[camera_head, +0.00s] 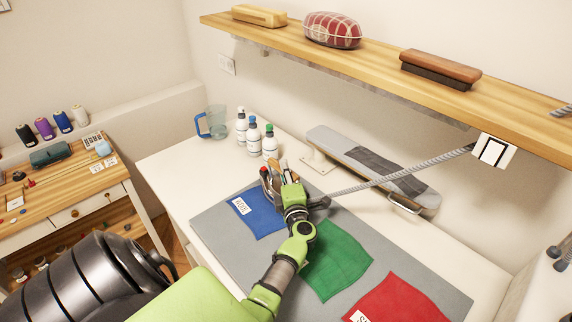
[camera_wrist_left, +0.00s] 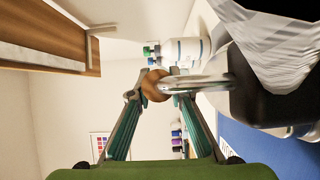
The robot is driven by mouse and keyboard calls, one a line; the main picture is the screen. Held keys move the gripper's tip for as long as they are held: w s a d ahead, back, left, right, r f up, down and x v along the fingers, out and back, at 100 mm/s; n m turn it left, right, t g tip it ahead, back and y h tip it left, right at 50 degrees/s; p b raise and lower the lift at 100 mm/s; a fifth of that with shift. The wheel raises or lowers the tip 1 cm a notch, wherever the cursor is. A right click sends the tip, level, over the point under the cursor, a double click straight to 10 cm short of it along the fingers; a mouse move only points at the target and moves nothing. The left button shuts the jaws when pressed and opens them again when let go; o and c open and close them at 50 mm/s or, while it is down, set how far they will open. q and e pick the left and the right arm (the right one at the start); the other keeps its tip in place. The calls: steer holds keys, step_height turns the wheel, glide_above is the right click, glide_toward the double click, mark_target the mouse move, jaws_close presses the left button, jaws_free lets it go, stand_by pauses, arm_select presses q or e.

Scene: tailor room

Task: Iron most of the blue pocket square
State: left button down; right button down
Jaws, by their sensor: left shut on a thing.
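The blue pocket square (camera_head: 264,220) lies flat at the left of the grey mat (camera_head: 216,232), with a white label on its left. It also shows at the right of the left wrist view (camera_wrist_left: 275,155). My left gripper (camera_head: 284,172) is at its far right edge. In the left wrist view the fingers (camera_wrist_left: 155,88) are shut around the brown knob of the iron's handle. The iron (camera_wrist_left: 275,95) has a dark body and a grey cord. In the head view it is mostly hidden; whether it touches the cloth I cannot tell. My right gripper is not in view.
A green cloth (camera_head: 335,262) and a red cloth (camera_head: 397,302) lie to the right. Several bottles (camera_head: 253,137) and a blue-handled jug (camera_head: 214,122) stand behind. A sleeve board (camera_head: 375,165) stands at the back under the shelf (camera_head: 380,77). The cord (camera_head: 400,175) runs up to the right.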

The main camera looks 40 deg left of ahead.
arm_select(q)
steer(key=s+p, duration=0.2)
steer(key=s, duration=0.4)
steer(key=shift+s+a+r+p, duration=0.2)
steer(key=shift+s+a+p, duration=0.1)
steer(key=shift+s+a, duration=0.05)
stand_by(0.8)
stand_by(0.4)
steer(key=s+p, duration=0.2)
steer(key=s, duration=0.5)
steer(key=shift+s+a, duration=0.15)
steer(key=shift+a, duration=0.15)
stand_by(0.9)
steer(key=shift+r, duration=0.1)
step_height(320, 180, up, 7)
steer(key=p, duration=0.3)
stand_by(1.1)
